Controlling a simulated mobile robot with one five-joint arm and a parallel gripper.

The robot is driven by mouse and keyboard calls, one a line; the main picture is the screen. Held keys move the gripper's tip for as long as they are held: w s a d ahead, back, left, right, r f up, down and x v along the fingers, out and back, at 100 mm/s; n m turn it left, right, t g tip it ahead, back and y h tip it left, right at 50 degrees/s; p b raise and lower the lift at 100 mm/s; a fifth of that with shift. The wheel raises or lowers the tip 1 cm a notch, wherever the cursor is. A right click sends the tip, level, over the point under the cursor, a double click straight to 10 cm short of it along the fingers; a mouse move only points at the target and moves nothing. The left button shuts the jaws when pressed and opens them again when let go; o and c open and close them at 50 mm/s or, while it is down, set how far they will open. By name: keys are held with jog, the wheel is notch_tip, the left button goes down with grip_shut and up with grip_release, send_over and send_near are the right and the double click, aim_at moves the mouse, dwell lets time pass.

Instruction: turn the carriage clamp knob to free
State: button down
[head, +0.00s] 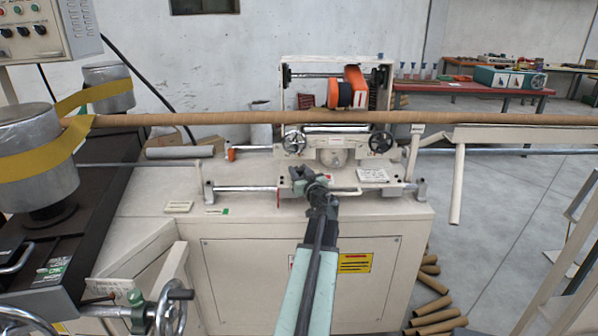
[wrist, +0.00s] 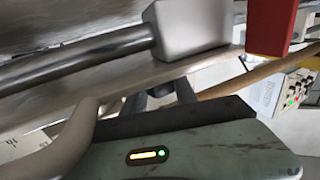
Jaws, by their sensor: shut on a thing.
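The carriage (head: 335,156) of the winder stands on its rails at the middle of the head view, with a handwheel at each side. My gripper (head: 316,184) is at the low front of the carriage, reaching in from below. It is shut on a small part there, at the place of the carriage clamp knob. The knob is mostly hidden by my jaws, so its setting cannot be read. In the wrist view the dark fingers of my gripper (wrist: 160,95) show beyond the green-grey housing, below a round steel bar (wrist: 100,58) and a pale block (wrist: 188,28).
A long brown tube (head: 230,118) runs across above the carriage. The left handwheel (head: 294,142) and right handwheel (head: 380,141) sit close above my gripper. A red part (wrist: 272,25) is near in the wrist view.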

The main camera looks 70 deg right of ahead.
jog(key=c, duration=1)
grip_release()
jog(key=shift+o, duration=0.2)
jog(key=v, duration=0.7)
jog(key=shift+s+a, duration=0.25)
jog(key=shift+s, duration=0.05)
